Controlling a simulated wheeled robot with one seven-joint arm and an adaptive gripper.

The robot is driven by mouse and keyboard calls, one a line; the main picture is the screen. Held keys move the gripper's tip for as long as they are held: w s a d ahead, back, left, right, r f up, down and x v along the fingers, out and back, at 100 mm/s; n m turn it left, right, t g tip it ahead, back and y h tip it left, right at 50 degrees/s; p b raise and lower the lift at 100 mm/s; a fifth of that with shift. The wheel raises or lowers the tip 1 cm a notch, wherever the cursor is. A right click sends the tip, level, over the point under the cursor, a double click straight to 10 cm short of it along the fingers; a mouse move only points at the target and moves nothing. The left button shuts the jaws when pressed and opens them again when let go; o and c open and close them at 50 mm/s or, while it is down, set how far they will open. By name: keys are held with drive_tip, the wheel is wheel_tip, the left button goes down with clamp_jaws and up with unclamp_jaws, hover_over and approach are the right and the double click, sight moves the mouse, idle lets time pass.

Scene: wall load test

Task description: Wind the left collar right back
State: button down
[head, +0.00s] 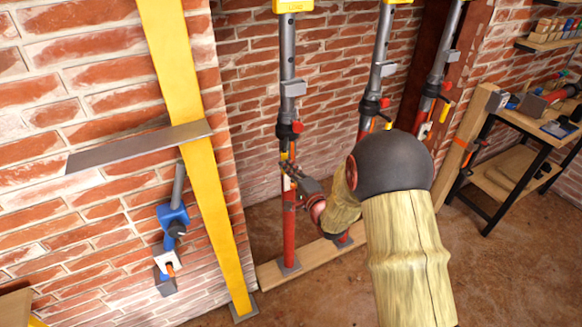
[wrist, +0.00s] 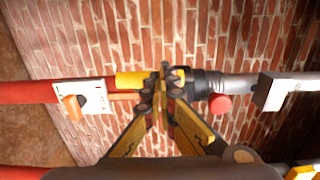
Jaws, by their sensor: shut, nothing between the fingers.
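The left prop has a red lower tube (head: 289,235) and a grey upper tube (head: 288,60). Its dark collar (head: 286,131) has a red knob (head: 297,127). In the wrist view the prop lies sideways, with the black collar (wrist: 208,83), red knob (wrist: 220,103) and a yellow handle (wrist: 135,79). My gripper (head: 287,168) is just below the collar at this prop. In the wrist view my gripper (wrist: 162,78) is shut and empty, its tips overlapping the prop between yellow handle and collar. Whether they touch it I cannot tell.
Two more props stand to the right, with collars (head: 369,106) and (head: 431,91). A wooden sole board (head: 275,274) lies under the props. A yellow post (head: 205,170) with a steel plate (head: 140,147) stands left. A workbench (head: 535,125) is at right. Brick wall lies behind.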

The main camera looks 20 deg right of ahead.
drive_tip(key=shift+w+a, duration=0.45)
drive_tip(key=shift+a, duration=0.3)
drive_tip(key=shift+w+a, duration=0.4)
drive_tip(key=shift+a, duration=0.3)
drive_tip(key=shift+w+a, duration=0.1)
